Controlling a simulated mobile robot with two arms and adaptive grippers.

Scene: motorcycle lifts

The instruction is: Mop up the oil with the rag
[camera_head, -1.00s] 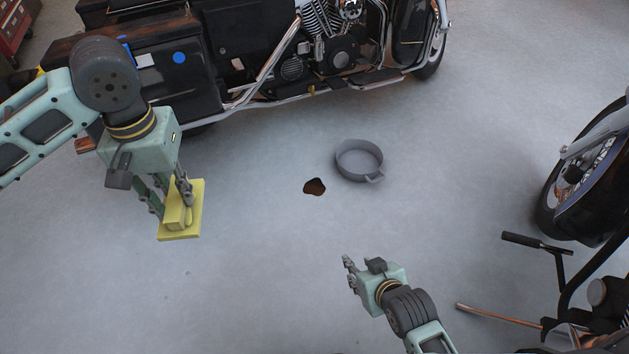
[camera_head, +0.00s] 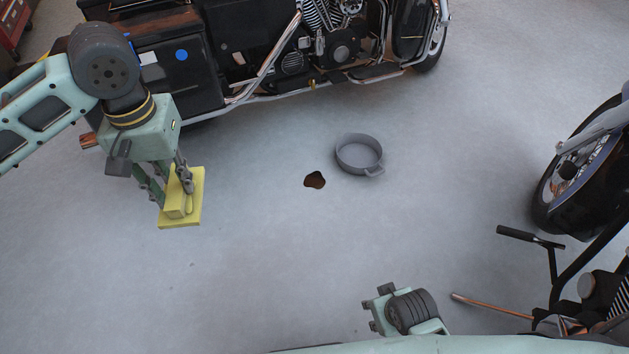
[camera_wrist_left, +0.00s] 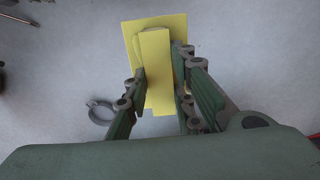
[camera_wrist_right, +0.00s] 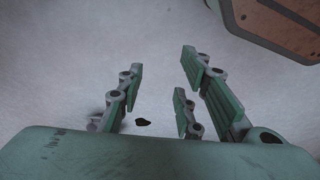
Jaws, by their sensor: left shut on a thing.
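The yellow rag (camera_head: 192,205) is a flat sheet with a raised folded part. My left gripper (camera_head: 177,192) is shut on the raised part, above the floor on the left in the head view. The rag (camera_wrist_left: 156,60) also shows between the fingers in the left wrist view. The dark brown oil (camera_head: 315,180) is a small patch on the floor, right of the rag in the head view. It also shows as a dark spot (camera_wrist_right: 142,123) in the right wrist view. My right gripper (camera_wrist_right: 158,85) has its fingers apart with nothing between them; its fingertips are hidden in the head view.
A grey round pan (camera_head: 360,155) with a handle lies just right of the oil. A black motorcycle (camera_head: 270,50) stands along the back. Another motorcycle's wheel (camera_head: 585,165) and a handle (camera_head: 530,237) are at the right.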

